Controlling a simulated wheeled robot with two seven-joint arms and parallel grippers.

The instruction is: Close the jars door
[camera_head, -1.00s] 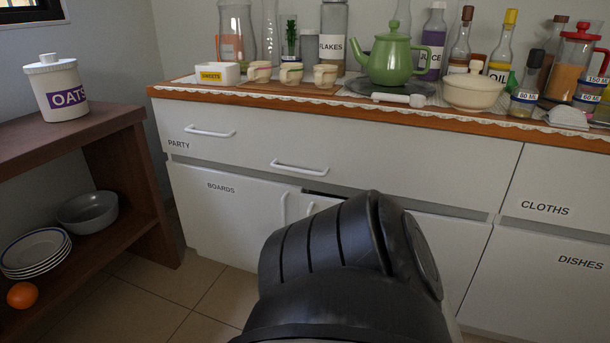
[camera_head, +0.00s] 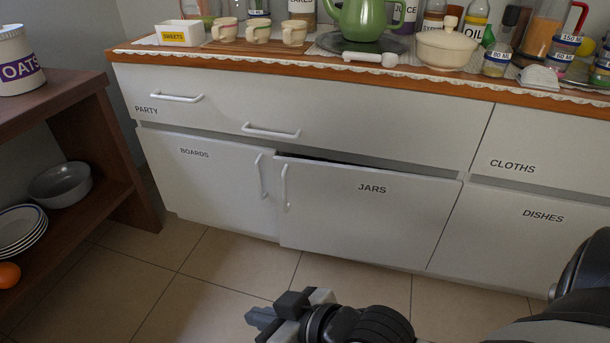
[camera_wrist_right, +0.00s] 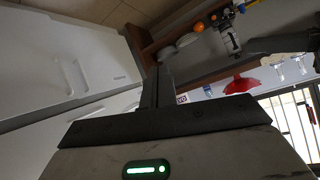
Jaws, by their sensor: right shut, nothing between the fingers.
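The jars door (camera_head: 372,217) is a white cabinet front labelled JARS with a vertical white handle (camera_head: 284,188) near its left edge. It stands slightly ajar: a dark gap shows along its top edge, and its left edge sits a little proud of the boards door (camera_head: 215,180). My right gripper (camera_head: 260,320) is low in front of the cabinet, apart from the door, pointing left. In the right wrist view its fingers (camera_wrist_right: 158,88) are together with nothing between them. My left gripper is not in view.
The boards door beside it looks shut. Drawers lie above, and the dishes door (camera_head: 540,240) is at the right. A brown shelf (camera_head: 95,125) with bowl (camera_head: 60,184) and plates (camera_head: 20,232) stands at the left. The tiled floor (camera_head: 215,265) before the cabinet is clear.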

